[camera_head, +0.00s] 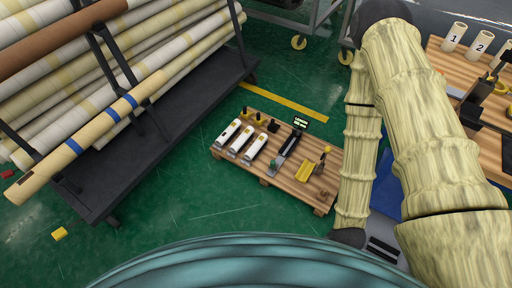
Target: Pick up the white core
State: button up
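Two upright cream-white hollow cylinders stand on a wooden bench at the upper right: one marked 1 (454,38) and one marked 2 (480,43). I cannot tell which of these, if any, is the white core. My arm, in a pale yellow wood-patterned sleeve, bends at a dark elbow at the top and comes down right of centre. It ends in a dark joint low in the picture. My gripper fingers cannot be made out. The arm stands left of the cylinders, apart from them in the picture.
A black rack (180,115) with several long wrapped rolls fills the left. The wooden bench (435,58) carries black equipment. Green floor is open between rack and platform.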

aim_at(252, 151)
jog(key=z, duration=0.45)
jog(key=i, duration=0.95)
jog(key=u, duration=0.7)
jog(key=i, duration=0.35)
jog(key=u, duration=0.4)
